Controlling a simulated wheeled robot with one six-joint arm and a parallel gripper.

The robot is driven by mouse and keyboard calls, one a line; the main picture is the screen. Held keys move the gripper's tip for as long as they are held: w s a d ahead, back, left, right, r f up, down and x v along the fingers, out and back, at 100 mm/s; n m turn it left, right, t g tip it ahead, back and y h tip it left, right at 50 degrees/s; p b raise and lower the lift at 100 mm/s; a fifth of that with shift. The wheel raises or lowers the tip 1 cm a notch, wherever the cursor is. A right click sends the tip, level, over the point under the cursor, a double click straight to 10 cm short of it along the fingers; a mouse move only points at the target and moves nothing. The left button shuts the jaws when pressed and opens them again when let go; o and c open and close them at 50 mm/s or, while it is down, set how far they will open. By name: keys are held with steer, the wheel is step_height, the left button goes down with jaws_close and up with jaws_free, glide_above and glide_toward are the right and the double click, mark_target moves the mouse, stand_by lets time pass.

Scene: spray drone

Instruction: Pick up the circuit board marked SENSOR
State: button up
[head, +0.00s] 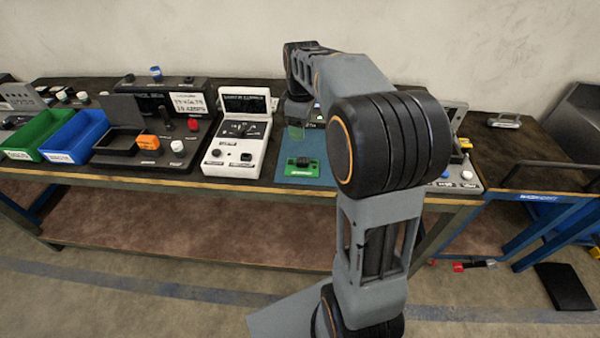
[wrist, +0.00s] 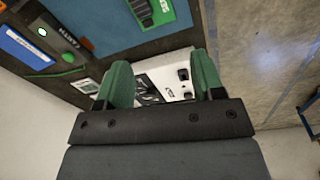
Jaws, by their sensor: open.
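A green circuit board (head: 301,168) with dark parts and a white label lies flat on the blue mat (head: 267,170), near the front edge of the bench. The label is too small to read. In the wrist view a green board (wrist: 163,12) shows at the top edge, partly cut off. My gripper (head: 296,131) hangs over the mat, behind the board in the head view, and is partly hidden by my arm. In the wrist view its two green fingers (wrist: 163,82) stand apart. The board lies beyond them, not between them.
A white control box (head: 238,135) stands left of the mat. Further left are a dark panel with knobs (head: 171,143), a blue bin (head: 75,135) and a green bin (head: 38,133). The bench's front edge (head: 250,190) is close to the board.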

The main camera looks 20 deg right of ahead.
steer(key=w+d+f+n+b, duration=0.1)
steer(key=w+d+f+n, duration=0.1)
steer(key=w+d+f, duration=0.15)
glide_above(302, 159)
steer(key=shift+n+g, duration=0.3)
steer(key=shift+g, duration=0.1)
step_height(302, 159, down, 8)
steer(key=shift+s+d, duration=0.1)
steer(key=shift+d, duration=0.05)
steer(key=shift+f, duration=3)
steer(key=c, duration=1)
